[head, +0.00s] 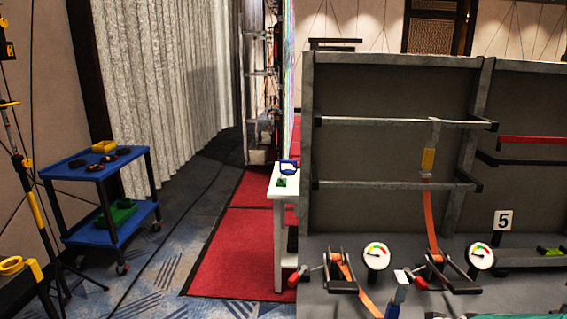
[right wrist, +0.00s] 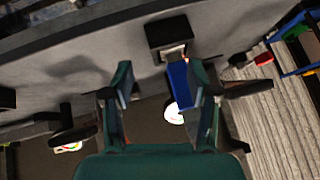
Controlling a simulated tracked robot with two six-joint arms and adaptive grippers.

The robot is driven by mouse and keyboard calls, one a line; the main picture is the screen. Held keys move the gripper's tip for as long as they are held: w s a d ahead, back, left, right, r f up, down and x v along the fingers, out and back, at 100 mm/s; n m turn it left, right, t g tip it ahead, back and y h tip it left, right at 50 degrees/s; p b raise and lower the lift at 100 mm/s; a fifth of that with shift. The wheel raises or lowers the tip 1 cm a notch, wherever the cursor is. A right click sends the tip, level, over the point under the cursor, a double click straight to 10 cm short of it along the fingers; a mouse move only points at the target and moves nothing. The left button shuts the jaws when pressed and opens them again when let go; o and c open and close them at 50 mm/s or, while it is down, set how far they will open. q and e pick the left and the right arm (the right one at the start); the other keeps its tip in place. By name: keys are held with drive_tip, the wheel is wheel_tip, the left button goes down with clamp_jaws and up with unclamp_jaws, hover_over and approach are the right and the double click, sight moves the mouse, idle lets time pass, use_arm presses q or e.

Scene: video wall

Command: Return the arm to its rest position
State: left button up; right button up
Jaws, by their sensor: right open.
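In the right wrist view my right gripper (right wrist: 163,82) is open, with its two dark green fingers spread apart. A blue block-shaped piece (right wrist: 179,84) shows close to the inner side of the right-hand finger, below a black bracket (right wrist: 169,36). I cannot tell whether the finger touches it. My left gripper is not in the head view. A teal patch at the bottom right edge of the head view may be part of my right arm, but I cannot be sure.
A grey panel (head: 395,85) with rails fills the right, with orange straps (head: 430,218) and round gauges (head: 376,256) at its base. A white table (head: 283,188) stands beside it. A blue cart (head: 77,170) is at left. The red carpet (head: 238,240) looks clear.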

drive_tip(key=s+a+f+g+y+p, duration=0.1)
drive_tip(key=s+a+f+g, duration=0.2)
drive_tip(key=s+a+f, duration=0.9)
drive_tip(key=s+a+f+g, duration=0.1)
drive_tip(key=s+a+f, duration=0.1)
drive_tip(key=s, duration=0.3)
drive_tip(key=s+a+f+g+y, duration=0.1)
drive_tip(key=s+a+f, duration=0.1)
drive_tip(key=s+a, duration=0.2)
drive_tip(key=s+a+f+g, duration=0.1)
drive_tip(key=s+a+f, duration=0.2)
drive_tip(key=s, duration=0.3)
drive_tip(key=shift+s+n+g+y+p, duration=0.15)
drive_tip(key=shift+n+g+y+p, duration=0.15)
drive_tip(key=shift+g+p, duration=0.1)
drive_tip(key=shift+f, duration=0.1)
